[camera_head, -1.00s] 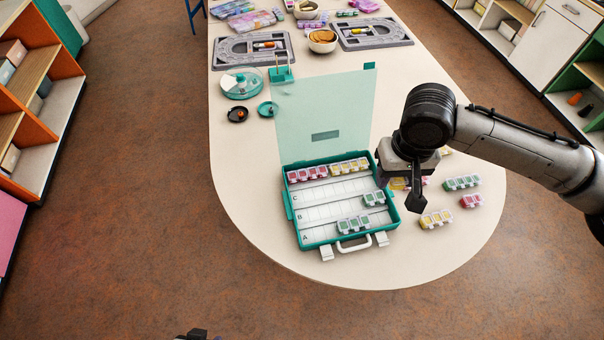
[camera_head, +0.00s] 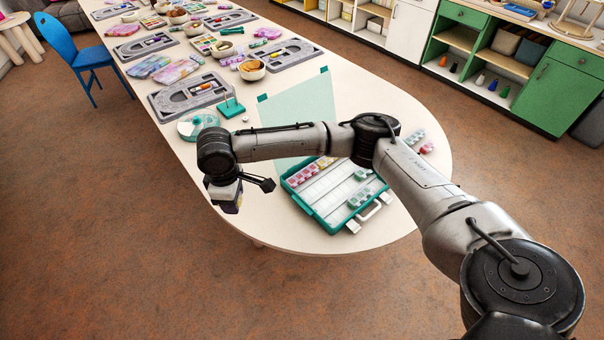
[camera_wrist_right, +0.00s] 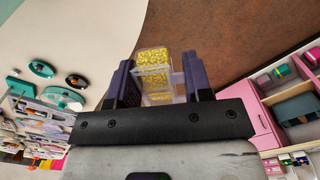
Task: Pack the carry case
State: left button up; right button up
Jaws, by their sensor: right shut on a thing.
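The teal carry case (camera_head: 312,212) lies open on the table, its translucent lid (camera_head: 308,105) raised. Pink (camera_head: 300,177) and yellow bead boxes (camera_head: 322,163) fill the visible part of its back row. Green boxes sit at the right of a middle row (camera_head: 362,174) and in the front row (camera_head: 358,199). My right gripper (camera_head: 230,206) is left of the case, beyond the table's left edge in the picture. It is shut on a yellow bead box strip (camera_wrist_right: 155,68), clear in the right wrist view. My right arm hides part of the case and lid. My left gripper is out of view.
Green (camera_head: 415,137) and pink box strips (camera_head: 427,148) lie right of the case, partly behind my arm. A round teal-rimmed dish (camera_head: 198,124), a teal stand (camera_head: 231,108) and grey bead boards (camera_head: 190,96) stand behind. Bare floor lies below the gripper.

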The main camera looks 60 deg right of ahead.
jog(key=shift+s+d+f+n+b, duration=0.35)
jog(key=shift+s+d+f+n, duration=1)
jog(key=shift+d+f, duration=2.15)
jog(key=shift+s+d+f+n+b, duration=0.4)
jog(key=shift+s+d+f+n, duration=1.05)
jog(key=shift+d, duration=3.6)
jog(key=shift+s+d+f+n+b, duration=0.35)
jog(key=shift+s+d+f+n, duration=0.95)
jog(key=shift+d+f, duration=2.35)
pick_arm(q)
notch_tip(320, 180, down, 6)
jog(key=b, duration=0.4)
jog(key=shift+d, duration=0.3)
pick_arm(e)
jog(key=shift+w+d+f+n, duration=0.3)
jog(key=shift+d+f, duration=0.35)
jog(key=shift+f, duration=0.1)
pick_arm(q)
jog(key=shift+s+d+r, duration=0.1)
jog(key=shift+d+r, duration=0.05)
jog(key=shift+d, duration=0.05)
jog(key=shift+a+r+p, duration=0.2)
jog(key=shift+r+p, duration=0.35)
jog(key=shift+p, duration=0.1)
pick_arm(e)
jog(key=shift+d, duration=0.1)
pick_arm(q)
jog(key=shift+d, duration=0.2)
pick_arm(e)
jog(key=o, duration=1)
